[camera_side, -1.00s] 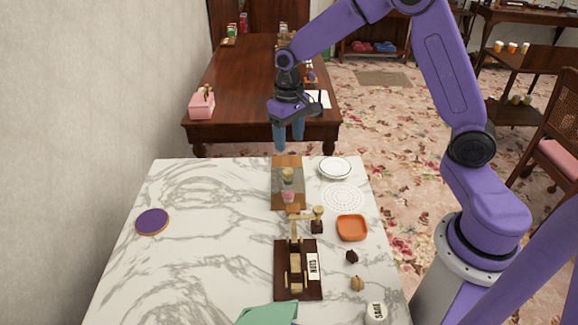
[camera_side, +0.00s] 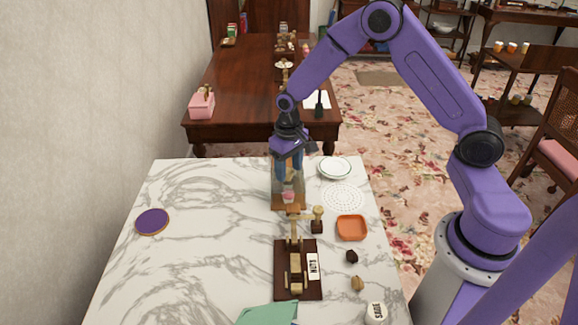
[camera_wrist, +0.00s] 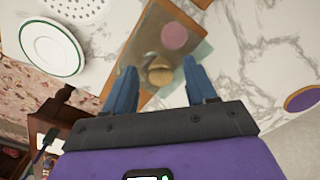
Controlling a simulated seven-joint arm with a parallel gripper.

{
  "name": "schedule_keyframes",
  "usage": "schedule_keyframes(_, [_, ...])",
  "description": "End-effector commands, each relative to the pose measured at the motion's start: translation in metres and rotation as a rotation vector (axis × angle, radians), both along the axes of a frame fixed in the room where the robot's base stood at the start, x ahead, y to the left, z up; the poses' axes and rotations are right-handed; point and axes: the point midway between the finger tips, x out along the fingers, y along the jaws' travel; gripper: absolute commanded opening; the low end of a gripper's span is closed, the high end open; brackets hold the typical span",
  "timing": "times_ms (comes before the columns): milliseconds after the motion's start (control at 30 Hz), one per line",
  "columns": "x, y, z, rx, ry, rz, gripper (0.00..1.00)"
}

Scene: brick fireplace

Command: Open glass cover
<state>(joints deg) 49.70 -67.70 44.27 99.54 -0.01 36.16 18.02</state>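The glass cover (camera_side: 299,189) is a clear box over a wooden board (camera_side: 289,207) at the far edge of the marble table. A round pink item (camera_side: 288,197) shows through it. A round brassy knob (camera_wrist: 160,75) shows on the cover in the wrist view, where the cover's clear pane (camera_wrist: 178,61) is faint. My gripper (camera_side: 289,175) points down at the cover, its blue fingers apart. In the wrist view my gripper (camera_wrist: 157,68) has the knob between its fingers, with gaps on both sides. Whether the tips are level with the knob is unclear.
A white plate (camera_side: 334,167) and a perforated white mat (camera_side: 344,196) lie right of the cover. A wooden nutcracker stand (camera_side: 283,285) and an orange dish (camera_side: 352,228) are nearer the camera. A purple disc (camera_side: 152,221) lies left, with clear marble between.

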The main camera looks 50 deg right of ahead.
Motion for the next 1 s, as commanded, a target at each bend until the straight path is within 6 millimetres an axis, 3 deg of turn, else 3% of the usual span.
schedule_keyframes(33, [0.0,0.0,0.0,0.0,0.0,0.0,0.43])
schedule_keyframes(167, [0.0,0.0,0.0,0.0,0.0,0.0,0.01])
schedule_keyframes(467, [0.008,-0.007,0.0,0.0,0.001,-0.003,0.0])
schedule_keyframes(1000, [0.065,-0.063,0.0,0.001,-0.002,-0.002,0.0])
